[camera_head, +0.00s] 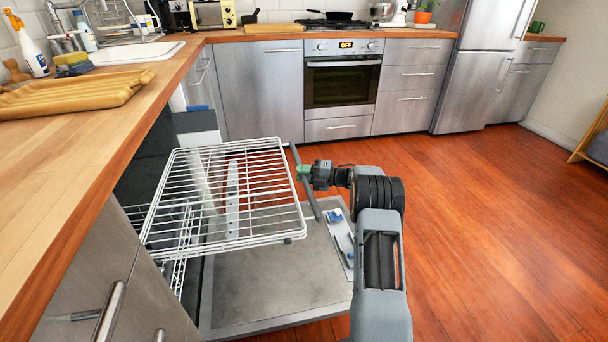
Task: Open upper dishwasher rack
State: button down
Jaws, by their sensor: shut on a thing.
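The upper dishwasher rack (222,243), a white wire frame, stands well out from the dishwasher's dark opening, over the lowered door (265,285). My gripper (302,173) reaches in from the right and is shut on the rack's right-hand front rim, near its far corner. The fingertips are small in the picture and partly blend with the rim. The lower rack (172,278) shows in part below the upper one, inside the dishwasher at the left. The upper rack looks empty.
A wooden counter (95,185) with a wooden tray (75,95) overhangs the dishwasher on the left. Steel drawers and an oven (343,82) line the back. The wooden floor (490,230) is clear to the right.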

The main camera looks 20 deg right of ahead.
jog(key=c, duration=1)
grip_release()
jog(key=shift+w+a, duration=0.1)
jog(key=shift+o, duration=0.2)
jog(key=p+v, duration=0.3)
jog(key=v, duration=1.1)
jog(key=shift+p, duration=0.3)
